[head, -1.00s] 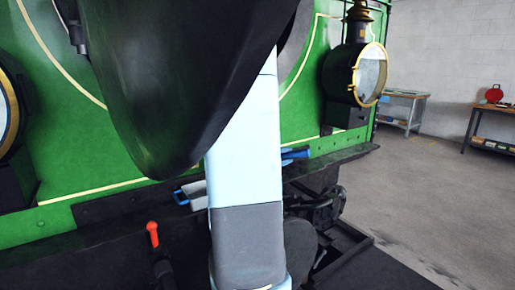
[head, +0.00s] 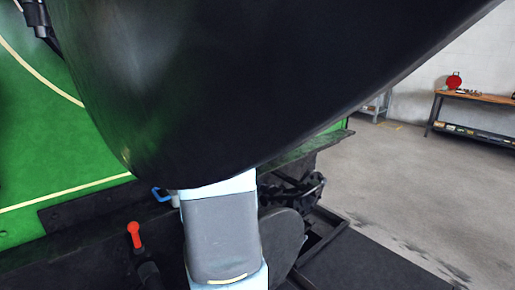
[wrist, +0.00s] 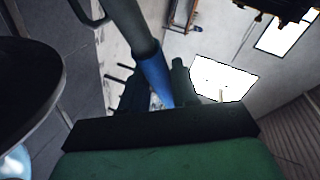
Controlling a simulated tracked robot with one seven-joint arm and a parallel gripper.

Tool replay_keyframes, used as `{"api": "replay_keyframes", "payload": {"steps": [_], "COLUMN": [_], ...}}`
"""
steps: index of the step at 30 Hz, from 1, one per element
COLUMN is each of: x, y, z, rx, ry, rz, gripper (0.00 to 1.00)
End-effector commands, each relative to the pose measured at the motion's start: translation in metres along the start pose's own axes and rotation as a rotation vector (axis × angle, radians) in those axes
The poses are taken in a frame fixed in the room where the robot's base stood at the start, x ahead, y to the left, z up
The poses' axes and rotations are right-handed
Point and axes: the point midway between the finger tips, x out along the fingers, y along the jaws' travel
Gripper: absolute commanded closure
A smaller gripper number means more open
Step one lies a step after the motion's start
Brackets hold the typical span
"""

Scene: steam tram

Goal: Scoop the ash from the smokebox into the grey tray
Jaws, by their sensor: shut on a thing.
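My gripper (wrist: 158,92) shows in the wrist view, shut on the blue grip of a tool (wrist: 155,76). A dark grey shaft runs up from the grip; the tool's far end is out of view, so I cannot tell its load. In the head view my gripper is hidden. A large black curved panel (head: 240,80), probably the open smokebox door, fills the upper middle. A small blue handle (head: 161,194) shows on the ledge beside my arm; what it belongs to is mostly hidden. The ash and smokebox inside are not visible, and I cannot make out the grey tray.
The green engine front (head: 75,160) stands at left above a dark ledge (head: 90,235). A red-topped lever (head: 134,235) rises in front of it. A wooden bench (head: 475,98) stands by the far wall. The floor at right is clear.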

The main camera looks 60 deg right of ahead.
Motion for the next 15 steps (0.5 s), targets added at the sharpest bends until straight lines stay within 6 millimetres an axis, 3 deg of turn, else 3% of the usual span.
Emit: {"api": "replay_keyframes", "payload": {"steps": [15], "x": [0.002], "y": [-0.017], "z": [0.003], "rx": [-0.132], "ry": [0.012], "rz": [0.296], "gripper": [1.0]}}
